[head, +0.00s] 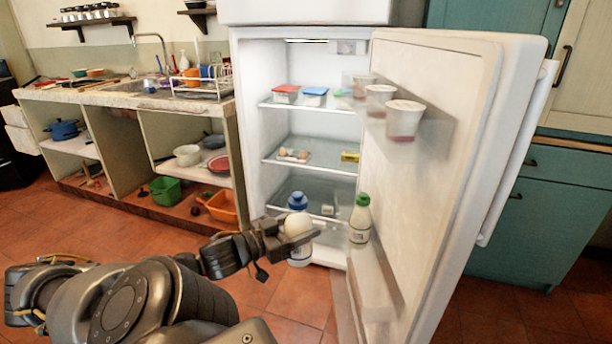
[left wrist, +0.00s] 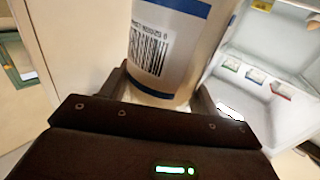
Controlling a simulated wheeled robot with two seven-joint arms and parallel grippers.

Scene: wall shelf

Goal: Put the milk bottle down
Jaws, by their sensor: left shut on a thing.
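My left gripper (head: 291,238) is shut on the milk bottle (head: 298,225), a white bottle with a blue top, held upright. In the left wrist view the bottle (left wrist: 168,50) shows a white label with a barcode and blue bands, between the fingers of the gripper (left wrist: 158,92). In the head view the bottle is in front of the open fridge (head: 250,120), near its lowest part; I cannot tell whether its base touches anything. The fingers hide part of its middle. My right gripper is not in view.
The open fridge door (head: 450,150) stands on the right, with several cups and a green-capped bottle (head: 360,222) on its racks. Fridge shelves hold boxes (head: 286,94), eggs (head: 293,155) and a yellow item (head: 349,157). A counter (head: 120,95) with a sink stands left.

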